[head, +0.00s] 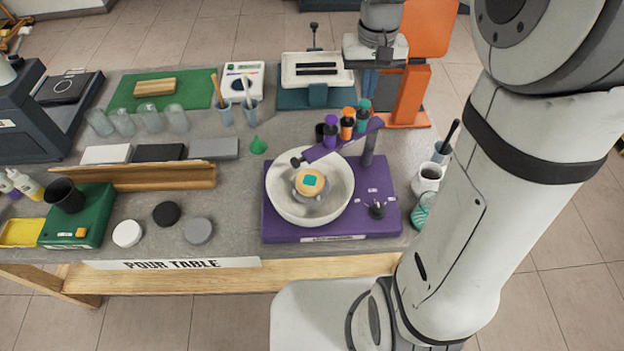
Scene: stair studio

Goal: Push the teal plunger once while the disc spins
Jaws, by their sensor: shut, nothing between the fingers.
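The teal plunger (363,105) is the rightmost of three coloured plungers, on a purple arm (340,144) over the back of a white bowl (339,201). A tan disc (303,187) with a teal patch lies in the bowl; one frame cannot show whether it spins. The bowl sits on a purple base (385,215). My gripper (371,84) hangs behind and slightly right of the teal plunger in the picture, apparently above it. It is shut and empty, with its fingertips hard to make out.
An orange stand (411,95) is right of my gripper. A teal-based device (317,95) stands behind left. Cups and pucks crowd the left of the table.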

